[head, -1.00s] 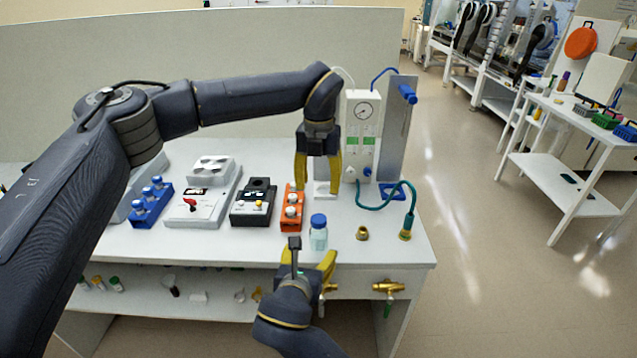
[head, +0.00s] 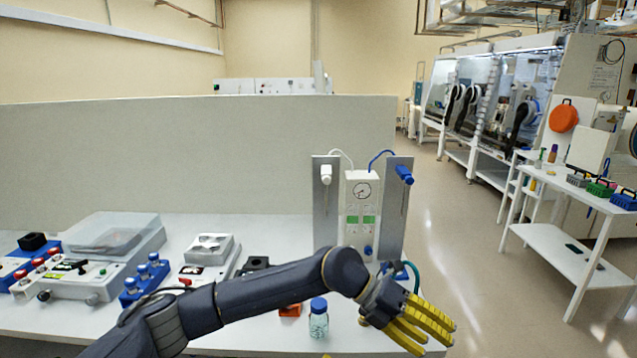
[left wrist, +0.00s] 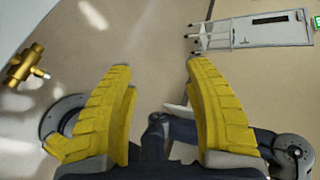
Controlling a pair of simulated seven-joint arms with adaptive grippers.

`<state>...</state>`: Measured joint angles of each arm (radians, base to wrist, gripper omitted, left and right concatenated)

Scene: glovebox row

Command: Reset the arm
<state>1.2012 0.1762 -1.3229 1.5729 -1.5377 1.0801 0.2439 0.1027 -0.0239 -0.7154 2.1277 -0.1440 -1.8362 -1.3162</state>
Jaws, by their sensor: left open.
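My left gripper (head: 422,325) reaches in from the left in the head view, with its yellow fingers past the bench's right front edge. In the left wrist view its two fingers (left wrist: 160,95) are spread apart with nothing between them, above the floor. My left arm crosses in front of the bench (head: 275,225) and hides part of its things. A dark jointed arm part shows below the fingers in the left wrist view.
A blue-capped bottle (head: 318,318) stands near the arm, beside a partly hidden orange block (head: 290,310). A gauge panel (head: 361,205) stands at the back. A brass valve (left wrist: 25,68) is left of the fingers. A white side table (head: 570,255) stands right, across clear floor.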

